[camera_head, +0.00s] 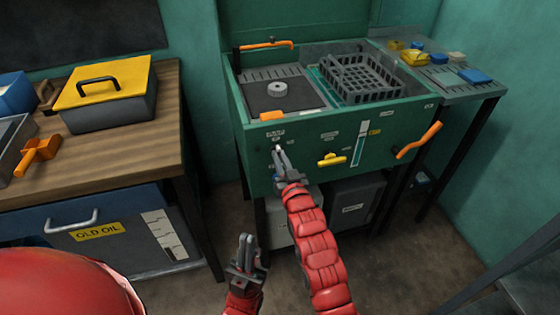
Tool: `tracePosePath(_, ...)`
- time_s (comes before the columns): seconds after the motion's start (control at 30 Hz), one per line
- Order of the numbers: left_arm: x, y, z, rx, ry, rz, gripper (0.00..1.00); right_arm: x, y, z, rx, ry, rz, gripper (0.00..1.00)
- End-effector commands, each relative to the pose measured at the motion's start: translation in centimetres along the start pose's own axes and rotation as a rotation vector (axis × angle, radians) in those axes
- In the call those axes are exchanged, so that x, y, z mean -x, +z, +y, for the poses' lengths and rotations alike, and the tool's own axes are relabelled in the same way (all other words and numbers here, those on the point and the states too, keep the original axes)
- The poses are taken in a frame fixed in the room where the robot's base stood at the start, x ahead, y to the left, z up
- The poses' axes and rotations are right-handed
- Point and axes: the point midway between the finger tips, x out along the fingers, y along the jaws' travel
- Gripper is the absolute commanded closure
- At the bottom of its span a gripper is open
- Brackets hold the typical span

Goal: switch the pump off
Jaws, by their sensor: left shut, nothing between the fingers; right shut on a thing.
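The green washing station (350,130) stands at the back wall. At the left of its front panel, under small labels, a small switch (276,149) sits at the fingertips of my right gripper (279,154). That gripper is shut on it, and the fingers hide most of it. The label wording is too small to read, so I cannot tell the switch's position. My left gripper (245,248) is shut and empty, low in front of the station, apart from everything.
The panel also has a yellow handle (332,160) and an orange lever (419,140). A black basket (365,78) and a grey round knob (277,90) are on top. A wooden bench (120,148) with a yellow-lidded box (105,92) stands at left. Floor between is clear.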

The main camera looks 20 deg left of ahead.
Motion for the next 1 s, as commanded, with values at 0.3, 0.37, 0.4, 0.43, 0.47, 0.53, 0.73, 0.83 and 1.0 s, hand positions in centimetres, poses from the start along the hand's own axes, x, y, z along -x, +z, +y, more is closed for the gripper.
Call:
tracePosePath(0.3,0.46,0.08,0.02,0.000,0.000,0.000,1.00,0.01,0.16,0.01,0.108,0.000,-0.002,1.00)
tracePosePath(0.37,0.48,0.08,0.02,0.000,0.000,0.000,1.00,0.01,0.15,0.01,0.116,0.000,-0.002,1.00)
tracePosePath(0.4,0.49,0.08,0.03,0.000,0.000,0.000,1.00,0.01,0.15,0.02,0.119,0.000,-0.003,1.00)
tracePosePath(0.43,0.49,0.08,0.02,0.000,0.000,0.000,1.00,0.01,0.15,0.02,0.122,0.000,-0.003,1.00)
tracePosePath(0.47,0.50,0.09,0.02,0.000,0.000,0.000,1.00,0.01,0.14,0.02,0.123,0.000,-0.003,1.00)
tracePosePath(0.53,0.50,0.09,0.02,0.000,0.000,0.000,1.00,0.01,0.14,0.02,0.126,0.000,-0.003,1.00)
tracePosePath(0.73,0.48,0.08,0.02,0.000,0.000,0.000,1.00,0.02,0.15,0.03,0.126,0.000,-0.003,1.00)
tracePosePath(0.83,0.49,0.08,0.02,0.000,0.000,0.000,1.00,0.01,0.16,0.03,0.126,0.000,-0.003,0.86)
tracePosePath(1.0,0.48,0.08,0.02,0.000,0.000,0.000,1.00,0.01,0.11,0.02,0.125,0.000,-0.003,0.57)
